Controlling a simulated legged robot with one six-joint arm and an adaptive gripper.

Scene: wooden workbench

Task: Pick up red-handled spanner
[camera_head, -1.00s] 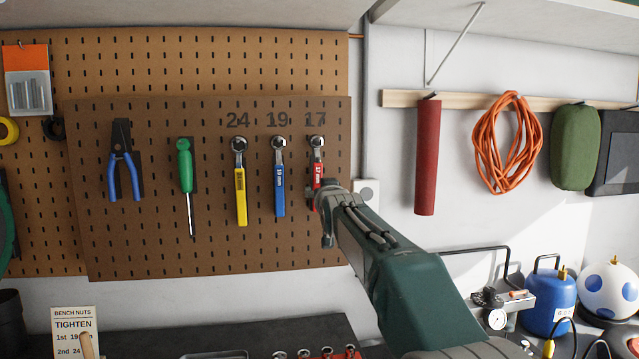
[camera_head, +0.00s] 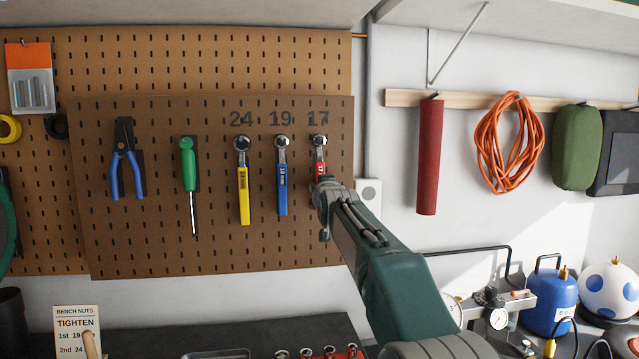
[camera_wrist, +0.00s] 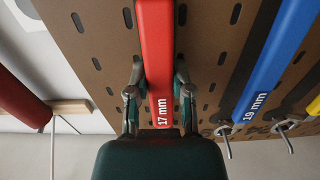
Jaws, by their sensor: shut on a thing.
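The red-handled spanner (camera_head: 320,168) hangs on the pegboard below the number 17, its ring head at the top. Its lower handle is hidden behind my gripper in the head view. My gripper (camera_head: 322,192) is at the handle. In the wrist view the red handle (camera_wrist: 158,60), marked 17 mm, lies between the two fingers of my gripper (camera_wrist: 158,100), which are shut on it. The spanner's head is hidden there behind the gripper body.
A blue-handled spanner (camera_head: 282,185) hangs close to the left, and a yellow-handled one (camera_head: 243,195) beyond it. A green screwdriver (camera_head: 188,170) and blue pliers (camera_head: 125,170) hang farther left. A red roll (camera_head: 428,155) hangs to the right.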

